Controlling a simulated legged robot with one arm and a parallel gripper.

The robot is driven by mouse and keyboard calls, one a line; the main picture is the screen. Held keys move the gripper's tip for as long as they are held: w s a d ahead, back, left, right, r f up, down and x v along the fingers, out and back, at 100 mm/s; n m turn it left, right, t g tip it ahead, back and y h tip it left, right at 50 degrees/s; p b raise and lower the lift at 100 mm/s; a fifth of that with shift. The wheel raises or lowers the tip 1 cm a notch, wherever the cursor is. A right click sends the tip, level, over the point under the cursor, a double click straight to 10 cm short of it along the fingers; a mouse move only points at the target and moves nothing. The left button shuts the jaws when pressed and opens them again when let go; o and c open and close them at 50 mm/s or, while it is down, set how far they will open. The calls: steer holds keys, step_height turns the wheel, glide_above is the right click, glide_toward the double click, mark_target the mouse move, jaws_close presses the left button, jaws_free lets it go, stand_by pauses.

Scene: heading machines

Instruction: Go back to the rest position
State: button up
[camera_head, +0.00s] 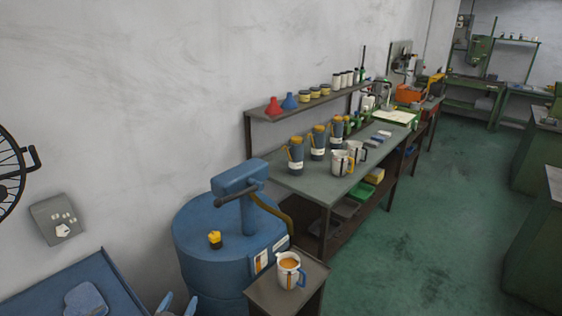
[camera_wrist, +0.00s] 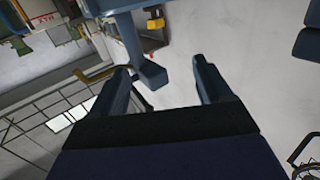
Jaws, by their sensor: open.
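My gripper (camera_wrist: 163,78) is open, with its two dark blue fingers spread and nothing held between them in the wrist view. Two blue tips at the bottom edge of the head view look like the same gripper (camera_head: 178,303); the rest of it is out of frame. They are in front of and below a blue drum (camera_head: 198,262) and apart from it. The drum carries a blue hand pump (camera_head: 240,180) with a dark handle. A blue-grey part shows beyond the fingers in the wrist view.
A white jug (camera_head: 290,272) of orange-brown liquid stands on a small stand (camera_head: 262,294) beside the drum. A long workbench (camera_head: 318,182) with several jugs runs along the wall. A blue surface (camera_head: 62,288) is at lower left. Green floor (camera_head: 410,235) is clear to the right.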

steer(key=w+d+r+n+g+y, duration=0.15)
steer(key=w+r+g+y, duration=0.25)
steer(key=w+r, duration=0.65)
steer(key=s+d+r+n+g+y, duration=0.1)
steer(key=s+d+r+g, duration=0.15)
steer(key=d+r, duration=0.4)
steer(key=s+d+r+g+y, duration=0.1)
steer(key=s+d+r+g, duration=0.15)
steer(key=d+r, duration=0.35)
steer(key=s+d+r+g+h, duration=0.1)
steer(key=s+d+g, duration=0.2)
steer(key=s+d, duration=0.7)
steer(key=s+d+r+g+h, duration=0.1)
steer(key=s+d+g, duration=0.3)
steer(key=s+d, duration=0.7)
steer(key=s+d+r+g+h, duration=0.1)
steer(key=s+d+g, duration=0.2)
steer(key=s+d, duration=0.8)
steer(key=s+m, duration=0.1)
steer(key=s, duration=1)
steer(key=shift+s+r+h, duration=0.3)
steer(key=shift+h, duration=0.1)
